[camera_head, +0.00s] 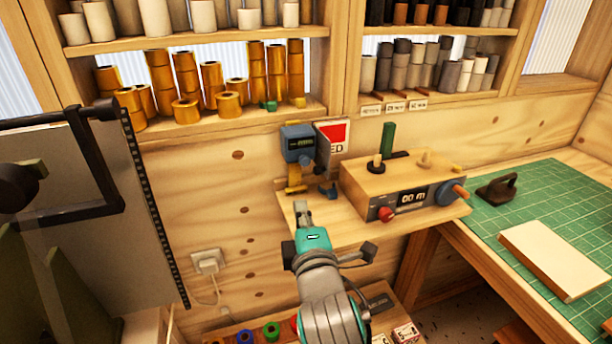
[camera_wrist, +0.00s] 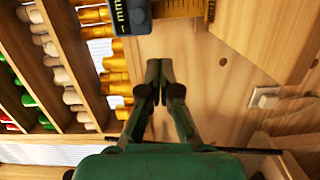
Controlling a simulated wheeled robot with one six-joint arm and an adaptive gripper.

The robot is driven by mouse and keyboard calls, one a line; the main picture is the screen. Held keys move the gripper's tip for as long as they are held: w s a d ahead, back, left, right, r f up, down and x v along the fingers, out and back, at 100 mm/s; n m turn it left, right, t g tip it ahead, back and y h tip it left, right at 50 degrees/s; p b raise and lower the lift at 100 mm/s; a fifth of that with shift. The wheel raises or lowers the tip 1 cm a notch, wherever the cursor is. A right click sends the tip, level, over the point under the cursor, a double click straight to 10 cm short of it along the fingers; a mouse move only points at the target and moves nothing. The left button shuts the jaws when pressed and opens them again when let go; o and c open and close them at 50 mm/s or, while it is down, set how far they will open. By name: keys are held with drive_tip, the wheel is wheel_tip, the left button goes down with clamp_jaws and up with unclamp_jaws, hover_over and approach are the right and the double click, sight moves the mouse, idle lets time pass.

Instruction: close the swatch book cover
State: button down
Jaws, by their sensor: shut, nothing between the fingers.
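No open cover is clearly recognisable as the swatch book's. A flat cream slab (camera_head: 553,260) with a brown edge lies on the green cutting mat at the right in the head view; I cannot tell whether it is the swatch book. My gripper (camera_head: 304,212) is shut and empty, in front of the wooden wall and just below the blue gauge, well left of the slab. In the wrist view my gripper (camera_wrist: 159,72) has its fingertips together, with bare wood beyond them. The slab is out of the wrist view.
A blue gauge (camera_head: 297,143) hangs near my gripper, beside a red-and-white sign (camera_head: 335,134). A wooden control box (camera_head: 408,188) stands right of it. Shelves of gold rolls (camera_head: 209,75) are above. A large grey panel (camera_head: 90,205) stands left. The mat (camera_head: 541,190) has free room.

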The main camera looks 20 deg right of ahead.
drive_tip(key=w+d, duration=0.5)
drive_tip(key=w, duration=0.5)
drive_tip(key=shift+d, duration=0.2)
drive_tip(key=shift+f, duration=0.1)
